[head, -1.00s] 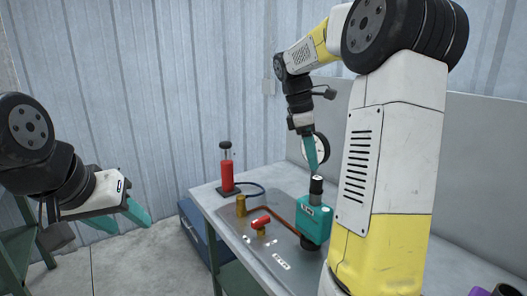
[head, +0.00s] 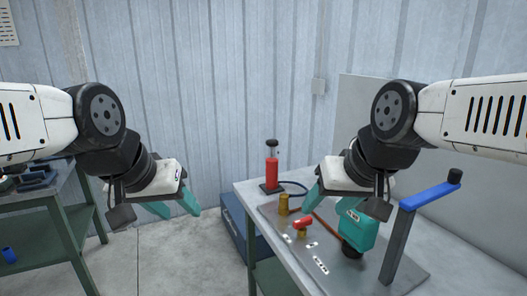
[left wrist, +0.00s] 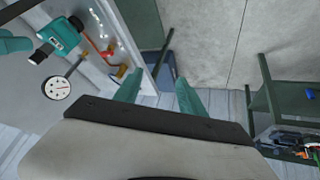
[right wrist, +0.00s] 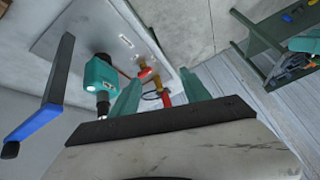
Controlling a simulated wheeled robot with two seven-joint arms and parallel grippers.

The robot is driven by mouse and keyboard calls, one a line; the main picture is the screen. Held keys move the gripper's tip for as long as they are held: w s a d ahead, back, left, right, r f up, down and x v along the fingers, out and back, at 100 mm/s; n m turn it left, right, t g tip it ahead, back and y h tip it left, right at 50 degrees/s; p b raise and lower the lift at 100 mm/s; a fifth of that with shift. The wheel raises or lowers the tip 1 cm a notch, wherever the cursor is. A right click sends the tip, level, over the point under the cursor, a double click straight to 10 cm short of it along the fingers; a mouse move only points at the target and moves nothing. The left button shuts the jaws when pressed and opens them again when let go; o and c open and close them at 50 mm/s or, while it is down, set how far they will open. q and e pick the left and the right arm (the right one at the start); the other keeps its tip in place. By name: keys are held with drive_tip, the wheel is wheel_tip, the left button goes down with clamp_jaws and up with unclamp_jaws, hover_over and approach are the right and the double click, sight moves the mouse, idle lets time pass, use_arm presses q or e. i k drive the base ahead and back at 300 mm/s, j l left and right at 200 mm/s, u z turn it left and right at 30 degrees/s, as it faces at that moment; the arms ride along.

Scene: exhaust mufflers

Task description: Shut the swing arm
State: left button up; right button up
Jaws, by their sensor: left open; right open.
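The likely swing arm is a blue bar (head: 430,195) with a black knob at its far right end, on top of a grey post (head: 396,250) at the right of the bench plate. The blue bar points right, away from the teal box (head: 366,234). It also shows at the left of the right wrist view (right wrist: 35,121). My right gripper (head: 328,204) is open and empty, left of the post and above the plate, in front of part of the teal box. My left gripper (head: 174,208) is open and empty over the floor, left of the bench.
A round gauge (left wrist: 56,88) shows in the left wrist view. A green table (head: 45,205) stands far left.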

sight(410, 204)
drive_tip(key=z, duration=1.55)
